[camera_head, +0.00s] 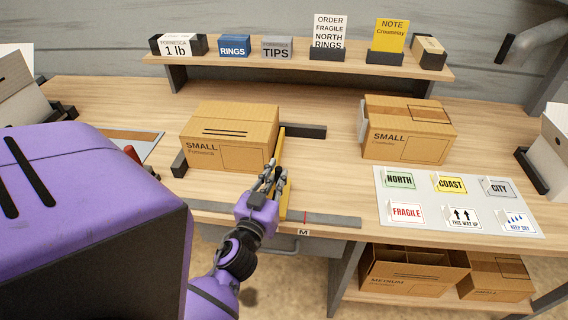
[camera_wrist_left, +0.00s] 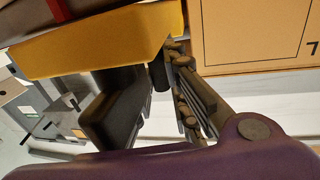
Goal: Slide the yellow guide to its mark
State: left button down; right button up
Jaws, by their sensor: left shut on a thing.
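The yellow guide (camera_head: 281,147) is a narrow upright bar running front to back along the right side of the left small box (camera_head: 215,125). Its near end reaches the grey rail (camera_head: 335,220) at the table's front edge. My left gripper (camera_head: 272,178) is shut on the guide near that end and hides part of it. In the left wrist view, the yellow guide (camera_wrist_left: 95,45) lies across the top, by the fingertips (camera_wrist_left: 163,72). The mark is a thin red line above a white "M" tag (camera_head: 304,232), a little right of the guide. My right gripper is not in view.
A dark stop (camera_head: 305,131) stands behind the guide, and another block (camera_head: 179,164) left of the box. A second small box (camera_head: 405,135) and a label sheet (camera_head: 455,231) are on the right. The table between the guide and that box is clear.

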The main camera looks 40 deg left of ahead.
pick_arm(q)
jog(key=c, duration=1.7)
grip_release()
jog(key=shift+r, duration=0.2)
notch_tip(320, 180, up, 10)
jog(key=shift+f, duration=0.15)
